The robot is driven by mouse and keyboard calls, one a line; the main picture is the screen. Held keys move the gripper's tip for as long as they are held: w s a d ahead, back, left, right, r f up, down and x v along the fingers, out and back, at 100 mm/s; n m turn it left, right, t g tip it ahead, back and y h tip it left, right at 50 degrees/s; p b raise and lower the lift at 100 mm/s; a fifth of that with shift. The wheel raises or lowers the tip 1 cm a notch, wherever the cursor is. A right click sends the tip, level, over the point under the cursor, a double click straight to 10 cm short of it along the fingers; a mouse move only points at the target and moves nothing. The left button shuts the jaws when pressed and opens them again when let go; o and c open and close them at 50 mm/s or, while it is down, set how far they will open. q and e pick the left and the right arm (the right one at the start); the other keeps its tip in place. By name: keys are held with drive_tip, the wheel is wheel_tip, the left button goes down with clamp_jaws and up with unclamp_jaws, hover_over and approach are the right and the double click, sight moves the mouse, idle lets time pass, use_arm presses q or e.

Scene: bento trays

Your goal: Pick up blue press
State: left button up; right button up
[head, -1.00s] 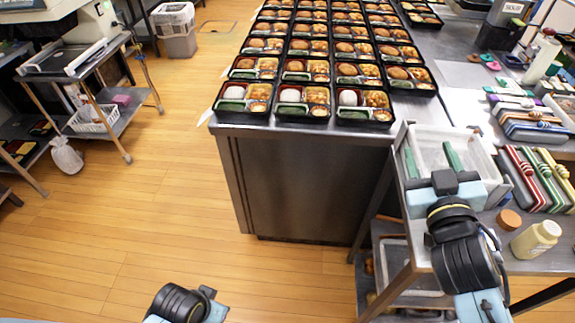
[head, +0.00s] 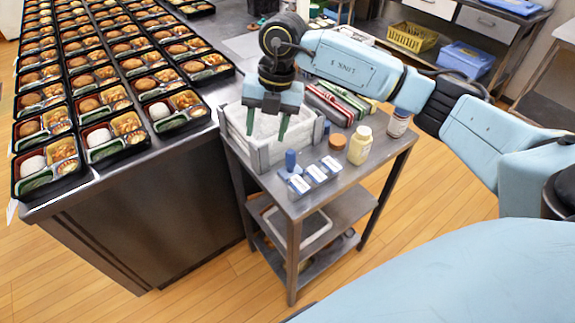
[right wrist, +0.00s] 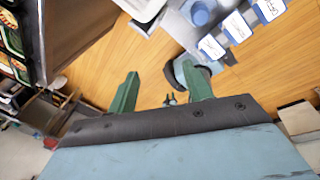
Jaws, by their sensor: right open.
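The blue press (head: 290,160) is a small upright blue piece with a rounded top. It stands near the front edge of a steel cart (head: 308,205), just behind several blue-and-white labelled blocks (head: 300,183). It also shows at the top of the right wrist view (right wrist: 199,14). My right gripper (head: 267,128) is open and empty, with green fingers pointing down over the white bin (head: 262,158), to the left of and behind the press. In the right wrist view the fingers (right wrist: 160,72) are spread apart, with nothing between them. My left gripper is out of view.
A brown round lid (head: 337,142), a cream bottle (head: 359,146) and another jar (head: 397,124) stand right of the press. Striped cases (head: 335,104) lie behind. The bento counter (head: 120,205) is left of the cart. Open floor lies in front.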

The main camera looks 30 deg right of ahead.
sight(291, 152)
drive_tip(key=d+m+h, duration=0.1)
drive_tip(key=d+h, duration=0.1)
drive_tip(key=d, duration=0.4)
drive_tip(key=f, duration=0.6)
drive_tip(key=shift+w+a+f, duration=0.1)
drive_tip(key=shift+a+f, duration=0.05)
drive_tip(key=shift+a, duration=0.1)
drive_tip(key=f, duration=0.5)
drive_tip(key=shift+s+d+f, duration=0.2)
drive_tip(key=shift+s+f, duration=0.05)
drive_tip(key=shift+f, duration=0.1)
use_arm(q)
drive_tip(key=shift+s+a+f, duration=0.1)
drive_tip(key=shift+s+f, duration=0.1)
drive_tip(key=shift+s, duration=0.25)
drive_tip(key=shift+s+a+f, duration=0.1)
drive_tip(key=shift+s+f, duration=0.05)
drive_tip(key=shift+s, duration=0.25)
use_arm(e)
drive_tip(key=c, duration=1.1)
drive_tip(key=shift+r, duration=0.1)
